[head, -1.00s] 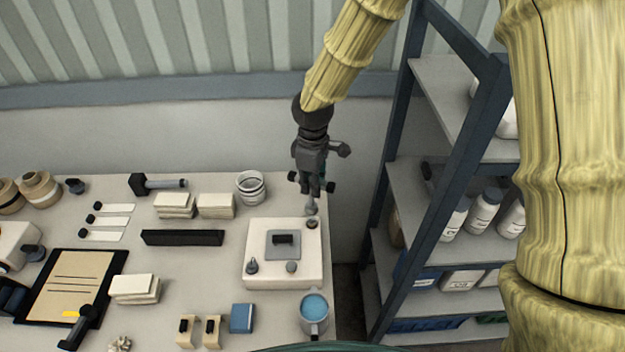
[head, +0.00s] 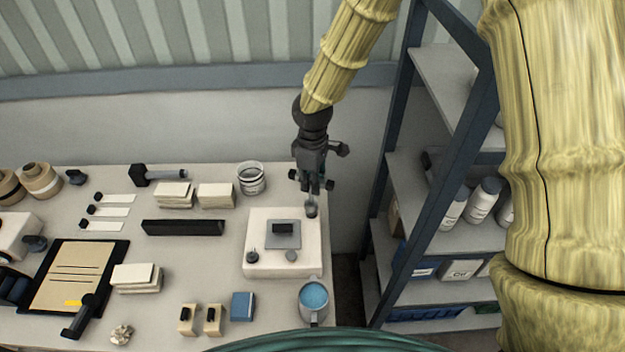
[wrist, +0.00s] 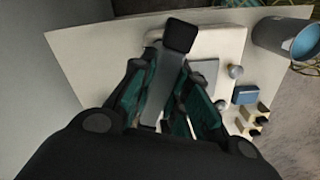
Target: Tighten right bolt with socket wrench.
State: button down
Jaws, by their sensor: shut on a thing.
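My gripper (head: 314,186) is shut on the socket wrench and points down over the back right corner of the white block (head: 284,268). The wrench's lower end (head: 312,209) is at the bolt there and covers it; I cannot tell whether it is fully seated. In the wrist view the wrench (wrist: 162,82) is a grey bar with a black end (wrist: 180,36), between the fingers (wrist: 160,100).
A mug with blue contents (head: 313,300) stands in front of the block, and a blue box (head: 243,306) is to its left. A white jar (head: 251,178) is behind left. A black bar (head: 183,228) lies left. A shelf rack (head: 440,200) rises beyond the table's right edge.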

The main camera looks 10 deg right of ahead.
jog(key=shift+s+f, duration=0.15)
jog(key=shift+s, duration=0.05)
dwell(0.5)
jog(key=shift+w+f, duration=0.1)
jog(key=shift+f, duration=0.55)
dwell(1.7)
jog(key=shift+m, duration=1.2)
